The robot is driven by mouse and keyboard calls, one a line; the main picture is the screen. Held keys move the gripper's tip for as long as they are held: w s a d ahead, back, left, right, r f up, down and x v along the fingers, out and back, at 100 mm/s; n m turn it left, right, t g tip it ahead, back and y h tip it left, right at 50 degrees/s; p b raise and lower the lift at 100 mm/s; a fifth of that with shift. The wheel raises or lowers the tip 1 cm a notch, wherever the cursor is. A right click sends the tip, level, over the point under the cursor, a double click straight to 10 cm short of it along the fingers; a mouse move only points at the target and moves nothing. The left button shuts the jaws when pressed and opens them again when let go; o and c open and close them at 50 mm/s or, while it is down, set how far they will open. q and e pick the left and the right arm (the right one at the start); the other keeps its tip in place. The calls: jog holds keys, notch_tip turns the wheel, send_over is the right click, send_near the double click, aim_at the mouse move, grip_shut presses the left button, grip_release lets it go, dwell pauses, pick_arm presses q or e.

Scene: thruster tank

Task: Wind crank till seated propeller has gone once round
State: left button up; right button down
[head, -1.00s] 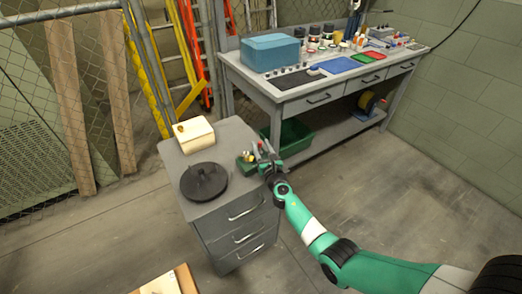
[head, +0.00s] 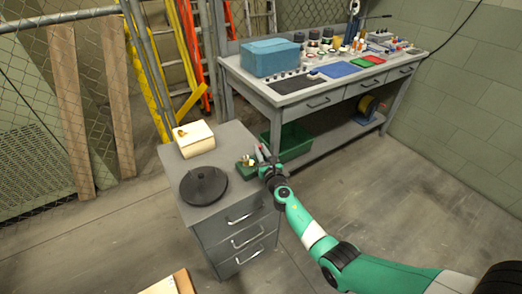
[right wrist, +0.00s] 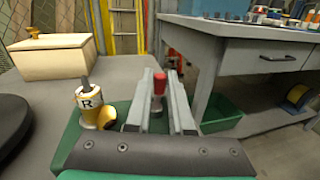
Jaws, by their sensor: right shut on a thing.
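My right gripper (head: 262,160) is at the back right of the grey cabinet top, over a small green base (head: 245,172). In the right wrist view its two fingers stand on either side of a red-topped crank handle (right wrist: 158,84), and it is shut on that handle. On the green base (right wrist: 72,140), left of the fingers, is a yellow fitting marked R (right wrist: 90,104) with a grey shaft on top. I cannot clearly make out a propeller; a small brass-coloured piece (right wrist: 36,34) sits on the cream box. My left gripper is not in view.
The cabinet (head: 235,215) also carries a black round disc (head: 203,185) and the cream box (head: 194,138). A workbench (head: 330,85) with a blue box (head: 272,56) stands behind right, a green bin (head: 290,140) below it. The floor at right is open.

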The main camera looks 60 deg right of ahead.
jog(key=shift+w+f+n+t+y, duration=0.1)
jog(key=shift+f+n+t+y, duration=0.05)
jog(key=shift+n+t+y, duration=1.35)
jog(key=shift+w+a+n+t+y+b, duration=0.1)
jog(key=shift+n+t+y+b, duration=0.25)
jog(key=shift+n+y+b, duration=0.55)
jog(key=shift+w+a+n+t+y+b, duration=0.1)
jog(key=shift+n+t+y+b, duration=0.25)
jog(key=shift+y, duration=1.05)
jog(key=shift+n, duration=0.25)
jog(key=c, duration=0.8)
grip_release()
